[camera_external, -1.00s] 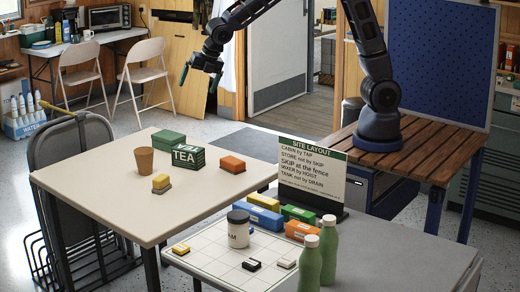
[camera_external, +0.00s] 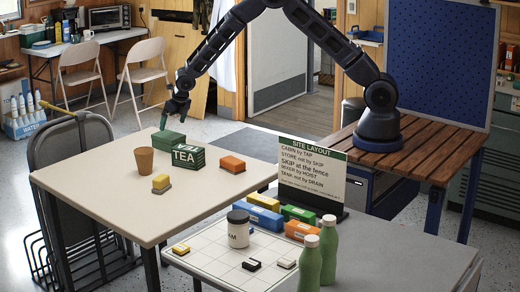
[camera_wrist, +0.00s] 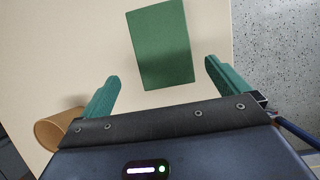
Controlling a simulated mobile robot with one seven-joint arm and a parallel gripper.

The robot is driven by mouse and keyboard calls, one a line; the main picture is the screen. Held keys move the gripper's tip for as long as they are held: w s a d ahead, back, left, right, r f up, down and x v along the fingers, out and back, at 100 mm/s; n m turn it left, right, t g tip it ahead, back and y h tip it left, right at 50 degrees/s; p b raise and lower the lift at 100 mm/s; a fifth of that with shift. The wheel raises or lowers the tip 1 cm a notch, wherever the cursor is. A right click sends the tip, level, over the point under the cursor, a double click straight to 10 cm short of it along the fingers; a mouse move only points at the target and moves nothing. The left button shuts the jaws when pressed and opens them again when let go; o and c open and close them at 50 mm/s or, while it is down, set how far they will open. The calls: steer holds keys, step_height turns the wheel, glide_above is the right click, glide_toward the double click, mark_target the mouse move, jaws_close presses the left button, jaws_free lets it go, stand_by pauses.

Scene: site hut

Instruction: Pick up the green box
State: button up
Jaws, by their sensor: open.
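The plain green box (camera_external: 169,140) lies on the pale table (camera_external: 75,182), behind the dark green TEA tin (camera_external: 188,157). My gripper (camera_external: 174,116) is just above the green box, apart from it, pointing down. In the wrist view the box (camera_wrist: 162,42) shows its flat top, slightly tilted, ahead of the gap between my green fingers (camera_wrist: 161,76). The fingers are spread wide with nothing between them. The TEA tin cannot be made out in the wrist view.
A brown cup (camera_external: 145,161) stands close in front of the box, also at lower left in the wrist view (camera_wrist: 55,130). An orange-topped block (camera_external: 232,164) and a yellow-topped block (camera_external: 161,183) lie nearby. The table's left front is clear.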

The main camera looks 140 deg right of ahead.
mark_target(169, 135)
steer(key=x, duration=0.5)
steer(key=shift+s+d+f, duration=0.1)
steer(key=shift+f, duration=0.1)
steer(key=shift+d+x, duration=0.2)
steer(key=shift+x, duration=1.15)
steer(key=shift+d+x, duration=0.15)
steer(key=shift+x, duration=1.15)
steer(key=shift+s+r, duration=0.15)
steer(key=shift+s, duration=0.05)
steer(key=c, duration=1.1)
